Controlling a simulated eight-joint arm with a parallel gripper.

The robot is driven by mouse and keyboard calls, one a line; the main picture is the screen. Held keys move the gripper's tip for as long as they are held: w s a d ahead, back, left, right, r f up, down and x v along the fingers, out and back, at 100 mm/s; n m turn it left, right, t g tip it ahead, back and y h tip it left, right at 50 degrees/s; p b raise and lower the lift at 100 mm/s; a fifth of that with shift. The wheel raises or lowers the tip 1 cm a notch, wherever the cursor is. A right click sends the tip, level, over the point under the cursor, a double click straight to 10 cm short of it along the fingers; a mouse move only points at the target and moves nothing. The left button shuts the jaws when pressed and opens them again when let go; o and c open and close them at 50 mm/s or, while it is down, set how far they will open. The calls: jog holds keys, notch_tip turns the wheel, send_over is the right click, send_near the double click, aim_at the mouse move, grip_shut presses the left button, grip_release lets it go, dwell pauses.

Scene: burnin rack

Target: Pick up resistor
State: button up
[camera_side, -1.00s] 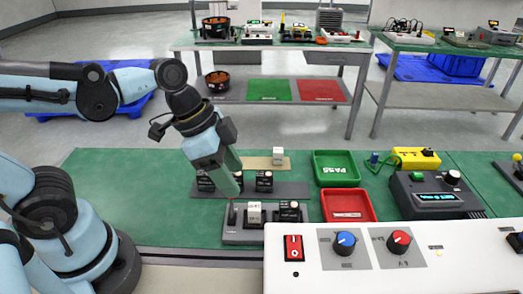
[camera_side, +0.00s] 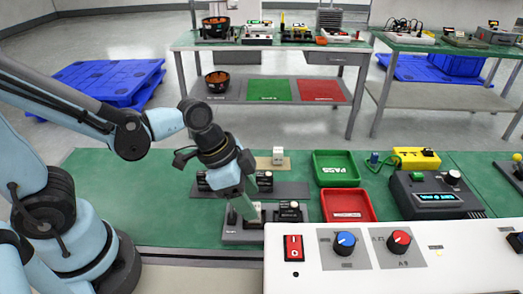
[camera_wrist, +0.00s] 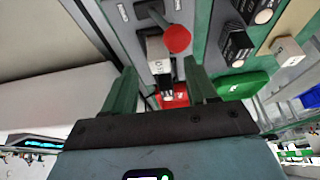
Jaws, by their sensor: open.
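A white block with dark print, which looks like the resistor (camera_wrist: 158,56), sits in the grey fixture (camera_wrist: 125,32) in the wrist view. My gripper (camera_wrist: 161,80) is open and points down at it, with one green finger on each side of the view and the block between and just ahead of the tips. In the side view my gripper (camera_side: 252,213) is low over the fixture (camera_side: 240,237) and mostly hides the block. I cannot tell whether the fingers touch it. A red round knob (camera_wrist: 177,39) stands close beside the block.
A black part (camera_side: 289,211) sits to the right on the fixture. Behind is a row of black parts (camera_side: 264,181) and another white block (camera_side: 278,155) on a beige pad. A green PASS tray (camera_side: 337,168) and a red tray (camera_side: 347,205) lie right. The mat's left side is clear.

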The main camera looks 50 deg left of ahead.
jog(key=shift+x, duration=1)
grip_shut()
jog(key=shift+r, duration=0.2)
